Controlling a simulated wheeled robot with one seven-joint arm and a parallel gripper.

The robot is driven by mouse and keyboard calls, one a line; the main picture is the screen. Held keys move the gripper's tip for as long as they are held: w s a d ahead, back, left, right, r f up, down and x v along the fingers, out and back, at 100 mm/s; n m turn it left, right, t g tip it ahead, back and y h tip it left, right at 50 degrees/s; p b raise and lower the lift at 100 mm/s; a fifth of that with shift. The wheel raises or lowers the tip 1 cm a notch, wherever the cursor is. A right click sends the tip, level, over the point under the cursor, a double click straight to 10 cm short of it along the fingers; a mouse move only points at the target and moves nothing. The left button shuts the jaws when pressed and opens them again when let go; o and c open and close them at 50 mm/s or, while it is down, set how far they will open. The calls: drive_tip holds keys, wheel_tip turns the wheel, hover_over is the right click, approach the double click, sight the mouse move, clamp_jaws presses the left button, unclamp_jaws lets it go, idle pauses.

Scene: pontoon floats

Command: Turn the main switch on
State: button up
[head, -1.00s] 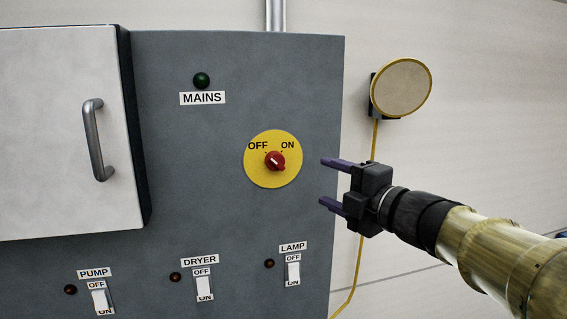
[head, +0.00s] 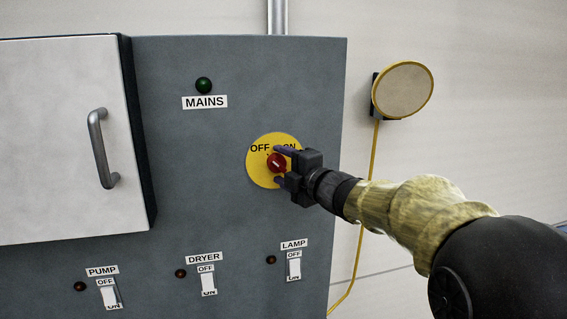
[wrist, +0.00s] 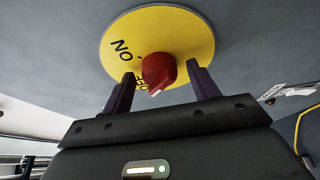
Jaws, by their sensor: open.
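The main switch is a red rotary knob (head: 277,163) on a round yellow plate (head: 259,174) marked OFF and ON. The white line on the knob points up and left, toward OFF. My gripper (head: 281,166) is at the plate, its purple fingers open above and below the knob in the head view. In the wrist view, the red knob (wrist: 158,72) sits between the two fingertips, with a gap visible at the right finger. Whether the left finger touches it I cannot tell. The gripper partly covers the ON label in the head view. The green MAINS lamp (head: 203,85) looks dark.
Below are the PUMP (head: 109,294), DRYER (head: 208,281) and LAMP (head: 294,266) rocker switches with dark red lamps. A white door (head: 60,140) with a handle (head: 100,150) stands out at the left. A round yellow-rimmed disc (head: 402,90) is on the wall at the right.

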drive_tip(key=shift+c, duration=0.4)
drive_tip(key=c, duration=0.9)
